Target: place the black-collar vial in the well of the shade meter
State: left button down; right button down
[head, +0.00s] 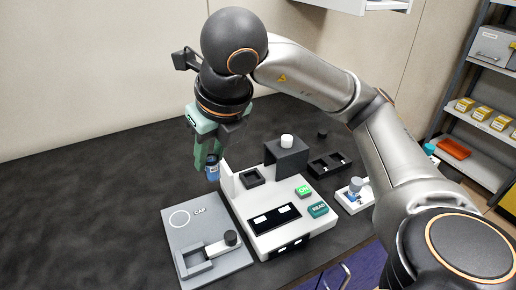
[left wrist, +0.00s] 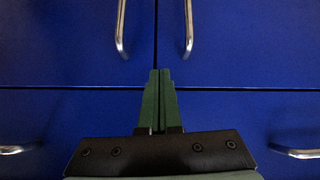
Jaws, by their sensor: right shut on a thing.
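My right gripper (head: 208,150) is shut on a small vial (head: 212,171) with blue contents and a dark top, held upright in the air. The gripper fingers partly cover it, and the collar is too small to read clearly. The white shade meter (head: 286,235) stands just to the right, with a square dark-rimmed well (head: 252,177) at its back left. The vial is left of this well, apart from it, beside an upright white flap (head: 227,182). My left gripper (left wrist: 160,72) is shut and empty in the left wrist view, in front of blue cabinet doors.
A grey plate marked CAP (head: 190,238) with a holder and black knob lies left of the meter. A dark block (head: 287,158) with a white knob stands at the meter's back. A black rack (head: 328,166) and a white tray (head: 352,203) lie right. The table's left is clear.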

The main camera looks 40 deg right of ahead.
jog(key=w+d+f, duration=0.1)
jog(key=d+f, duration=0.3)
jog(key=w+d+f, duration=0.2)
jog(key=d+f, duration=0.2)
jog(key=d, duration=0.1)
jog(key=w+d+f+b, duration=0.1)
jog(key=d+f, duration=0.3)
jog(key=shift+w+d, duration=0.15)
jog(key=shift+f+b, duration=0.45)
jog(key=shift+f, duration=0.3)
jog(key=c, duration=0.6)
grip_release()
jog(key=shift+r, duration=0.1)
jog(key=shift+r+p, duration=0.45)
jog(key=p+v, duration=0.1)
jog(key=v, duration=1)
jog(key=shift+r, duration=0.2)
